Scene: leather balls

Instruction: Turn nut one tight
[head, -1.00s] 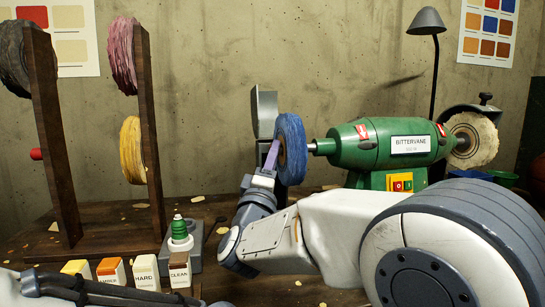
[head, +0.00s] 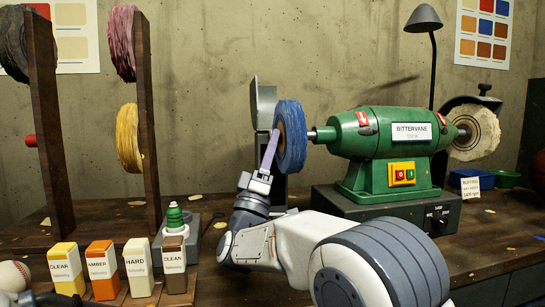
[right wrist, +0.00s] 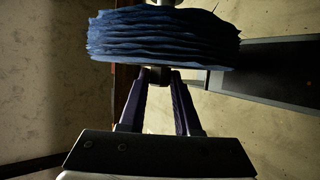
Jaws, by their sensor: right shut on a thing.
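The green grinder (head: 375,150), labelled BITTERVANE, carries a blue buffing wheel (head: 291,138) on its left spindle. My right gripper (head: 270,150) reaches up to the outer left face of this wheel, with its purple fingers against the wheel's centre. In the right wrist view, the two fingers (right wrist: 159,74) close together at the spindle end, just beside the blue wheel (right wrist: 165,38). The right gripper is shut on the nut there, which is mostly hidden between the fingertips.
A grey guard (head: 263,105) stands close behind the blue wheel. A pale wheel (head: 474,133) is on the grinder's right end.

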